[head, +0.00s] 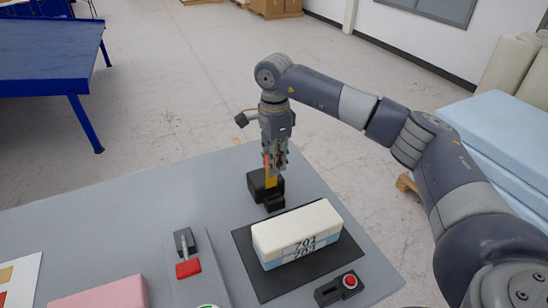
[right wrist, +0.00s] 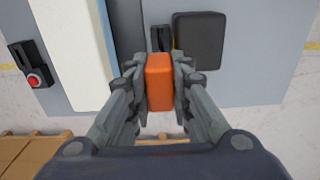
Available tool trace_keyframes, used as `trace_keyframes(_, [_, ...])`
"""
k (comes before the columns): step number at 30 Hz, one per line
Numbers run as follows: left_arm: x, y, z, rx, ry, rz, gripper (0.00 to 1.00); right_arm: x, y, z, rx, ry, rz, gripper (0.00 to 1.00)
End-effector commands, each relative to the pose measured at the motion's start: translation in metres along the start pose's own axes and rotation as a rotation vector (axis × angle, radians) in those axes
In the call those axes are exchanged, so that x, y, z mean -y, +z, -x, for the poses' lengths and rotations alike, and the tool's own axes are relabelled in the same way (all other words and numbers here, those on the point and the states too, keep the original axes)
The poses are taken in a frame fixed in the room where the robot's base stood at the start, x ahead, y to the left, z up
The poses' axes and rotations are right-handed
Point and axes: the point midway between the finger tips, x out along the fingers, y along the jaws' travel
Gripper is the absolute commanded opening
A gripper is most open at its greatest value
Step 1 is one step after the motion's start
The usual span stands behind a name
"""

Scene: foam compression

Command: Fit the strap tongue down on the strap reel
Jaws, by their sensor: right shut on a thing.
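My right gripper (head: 274,163) points down near the far edge of the grey table, and it is shut on the orange strap tongue (right wrist: 160,82). In the head view a yellow-orange strip (head: 271,180) shows below the fingers, in front of the black strap reel (head: 258,188). In the right wrist view the reel (right wrist: 197,42) lies beyond the tongue, a little to the right, with a smaller black part (right wrist: 161,38) beside it. I cannot tell whether the tongue touches the reel. My left gripper is not in view.
A cream and blue foam block (head: 297,235) sits on a black mat (head: 247,258) close to the reel. A red-handled lever (head: 187,256) and a red button box (head: 340,287) stand nearby. Pink foam (head: 100,294) lies front left.

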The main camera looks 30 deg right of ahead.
Motion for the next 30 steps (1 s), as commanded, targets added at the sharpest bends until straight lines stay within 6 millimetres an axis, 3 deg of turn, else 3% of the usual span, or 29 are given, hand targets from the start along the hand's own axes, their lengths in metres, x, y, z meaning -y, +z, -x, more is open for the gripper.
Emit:
trace_keyframes(13, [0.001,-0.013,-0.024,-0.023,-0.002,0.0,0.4,0.0,0.0,-0.039,-0.001,0.0,0.001,0.0])
trace_keyframes(30, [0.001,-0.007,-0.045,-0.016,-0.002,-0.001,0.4,0.0,0.0,-0.078,0.0,-0.001,0.002,0.0])
